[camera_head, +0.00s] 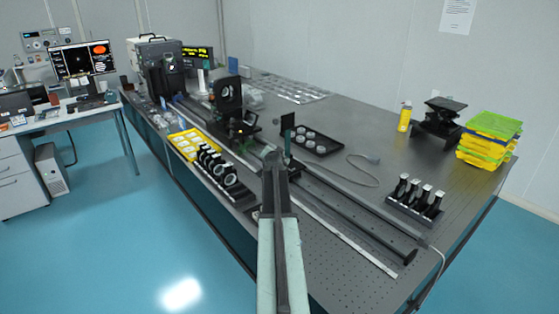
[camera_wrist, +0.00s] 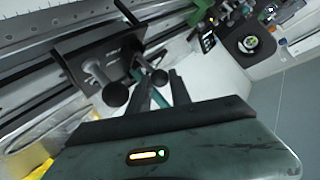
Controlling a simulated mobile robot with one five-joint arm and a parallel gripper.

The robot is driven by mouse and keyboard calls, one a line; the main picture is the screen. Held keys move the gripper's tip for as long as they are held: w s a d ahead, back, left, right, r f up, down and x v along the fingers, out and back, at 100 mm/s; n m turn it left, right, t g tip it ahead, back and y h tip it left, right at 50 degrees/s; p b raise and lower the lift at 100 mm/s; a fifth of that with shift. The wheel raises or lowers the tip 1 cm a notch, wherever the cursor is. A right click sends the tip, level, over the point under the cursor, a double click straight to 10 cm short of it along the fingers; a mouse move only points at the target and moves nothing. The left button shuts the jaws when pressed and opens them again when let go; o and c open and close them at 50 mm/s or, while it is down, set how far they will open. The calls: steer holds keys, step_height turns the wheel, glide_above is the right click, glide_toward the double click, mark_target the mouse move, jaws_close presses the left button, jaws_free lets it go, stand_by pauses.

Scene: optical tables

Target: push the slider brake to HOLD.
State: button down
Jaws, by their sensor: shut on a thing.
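My gripper (camera_wrist: 160,88) has its two dark fingers around a small teal piece (camera_wrist: 158,77) beside a dark slider carriage (camera_wrist: 103,52) on the rail. I cannot tell if this teal piece is the brake's lever, and no HOLD mark is legible. A silver post (camera_wrist: 94,70) and a black ball knob (camera_wrist: 115,94) stand close to the left of the fingers. In the head view my gripper (camera_head: 272,156) is at the rail, just below a dark upright plate (camera_head: 287,125). My arm hides part of the carriage there.
The long black rail (camera_head: 345,213) runs along the optical table (camera_head: 330,270). A black tray of round parts (camera_head: 312,145), a row of mounted optics (camera_head: 217,170) and a yellow tray (camera_head: 182,144) lie near. A loose cable (camera_head: 365,172) lies to the right.

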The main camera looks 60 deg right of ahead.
steer(key=n+h+b, duration=0.1)
steer(key=b, duration=0.1)
steer(key=a+f+h+b, duration=0.1)
steer(key=b, duration=0.1)
steer(key=w+a+n+h+b, duration=0.1)
steer(key=b, duration=0.1)
steer(key=shift+a+f+n+t, duration=0.2)
steer(key=shift+f+n+t, duration=0.1)
steer(key=shift+r+h+b, duration=0.1)
steer(key=shift+h+b, duration=0.2)
steer(key=shift+b, duration=0.1)
steer(key=c, duration=1.2)
jaws_free()
steer(key=v, duration=0.8)
steer(key=shift+p, duration=0.35)
